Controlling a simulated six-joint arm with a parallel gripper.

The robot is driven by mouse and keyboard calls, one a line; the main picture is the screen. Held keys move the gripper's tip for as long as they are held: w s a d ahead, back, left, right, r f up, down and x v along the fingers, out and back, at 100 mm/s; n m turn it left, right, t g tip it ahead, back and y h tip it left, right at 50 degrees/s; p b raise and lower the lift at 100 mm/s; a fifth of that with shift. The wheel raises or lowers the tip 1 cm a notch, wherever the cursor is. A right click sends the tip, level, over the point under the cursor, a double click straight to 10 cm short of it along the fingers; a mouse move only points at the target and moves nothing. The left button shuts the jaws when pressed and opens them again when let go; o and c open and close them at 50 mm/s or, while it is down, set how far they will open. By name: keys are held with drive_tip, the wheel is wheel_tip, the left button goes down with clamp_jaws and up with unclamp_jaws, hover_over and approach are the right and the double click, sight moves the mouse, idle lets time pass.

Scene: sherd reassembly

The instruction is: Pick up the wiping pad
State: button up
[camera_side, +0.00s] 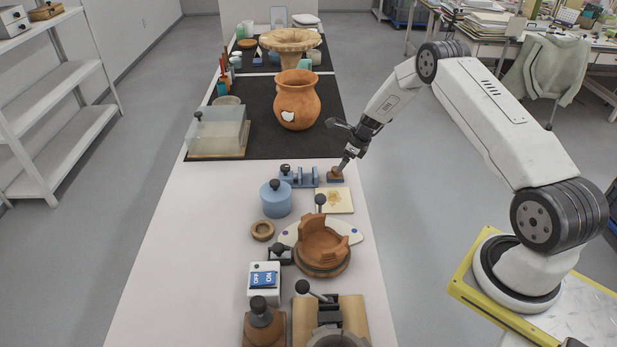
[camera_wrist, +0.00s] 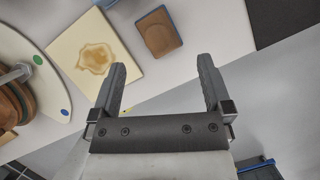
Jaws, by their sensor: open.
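The wiping pad appears to be the small brown block with a dark edge (camera_wrist: 160,32), lying flat on the white table. It also shows in the side view (camera_side: 335,177), just beyond a cream tile with a brown stain (camera_side: 336,200). My gripper (camera_wrist: 161,66) is open and empty. In the wrist view the pad lies ahead of the fingertips, roughly in line with the gap and not between the fingers. In the side view my gripper (camera_side: 344,166) is close to the pad, at its upper right; whether they touch cannot be told.
The stained tile (camera_wrist: 98,55) lies left of the pad in the wrist view. A blue clamp-like fixture (camera_side: 300,177) stands left of the pad, with a blue lidded pot (camera_side: 276,199) nearer. A dark mat (camera_side: 262,150) begins behind. The table's right edge is close.

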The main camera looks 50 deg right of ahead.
sight(335, 173)
drive_tip(key=shift+w+a+f, duration=0.15)
drive_tip(key=shift+f, duration=0.4)
drive_tip(key=shift+x, duration=2.6)
drive_tip(key=c, duration=1.2)
